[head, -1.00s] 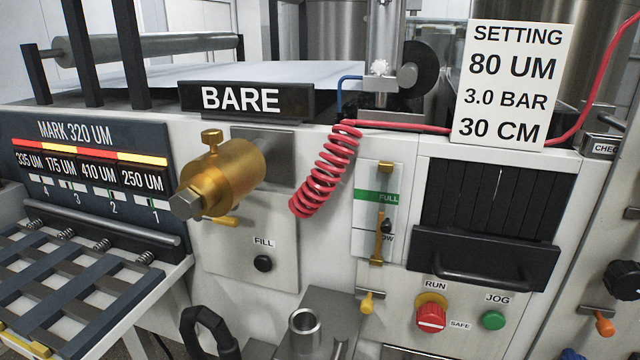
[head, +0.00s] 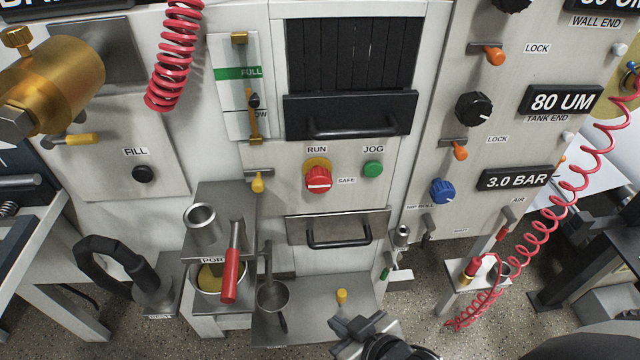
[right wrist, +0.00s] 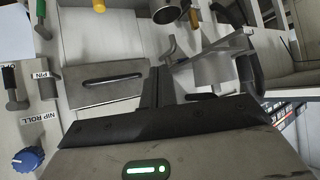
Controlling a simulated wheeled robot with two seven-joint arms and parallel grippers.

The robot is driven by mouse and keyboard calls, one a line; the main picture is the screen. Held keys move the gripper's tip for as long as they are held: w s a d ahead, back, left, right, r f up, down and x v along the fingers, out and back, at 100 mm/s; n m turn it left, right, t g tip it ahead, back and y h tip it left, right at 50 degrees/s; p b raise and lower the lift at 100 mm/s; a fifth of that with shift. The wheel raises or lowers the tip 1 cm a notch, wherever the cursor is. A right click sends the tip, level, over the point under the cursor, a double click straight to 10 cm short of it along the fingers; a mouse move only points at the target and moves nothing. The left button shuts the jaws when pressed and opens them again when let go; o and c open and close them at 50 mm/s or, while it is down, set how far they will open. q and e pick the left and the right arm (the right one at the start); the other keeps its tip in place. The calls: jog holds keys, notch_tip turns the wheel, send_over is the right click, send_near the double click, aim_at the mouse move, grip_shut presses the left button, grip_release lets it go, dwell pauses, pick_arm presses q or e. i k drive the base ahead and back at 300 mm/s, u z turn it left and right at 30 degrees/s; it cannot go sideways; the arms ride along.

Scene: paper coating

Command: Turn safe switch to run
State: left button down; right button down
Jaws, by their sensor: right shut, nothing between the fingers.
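The red safe switch (head: 318,180) sits on a yellow backing on the pale machine front, in the middle of the head view. The RUN label (head: 317,150) is above it and the SAFE label (head: 346,181) is to its right. A white bar on its knob lies about level, in line with SAFE. My right gripper (head: 356,325) is at the bottom of the head view, well below the switch and apart from it. Its fingers (right wrist: 154,85) are shut and empty in the right wrist view, where the switch does not show. My left gripper is not in view.
A green JOG button (head: 373,168) is right of the switch. A drawer handle (head: 338,234) juts out below it, and a larger handle (head: 350,128) above. A pot with a red-handled tool (head: 231,275) stands lower left. A coiled red hose (head: 545,225) hangs at the right.

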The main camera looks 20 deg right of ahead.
aim_at(317, 171)
jog(key=z, duration=1.6)
jog(key=k, duration=0.9)
jog(key=u, duration=1.45)
jog(key=i, duration=0.5)
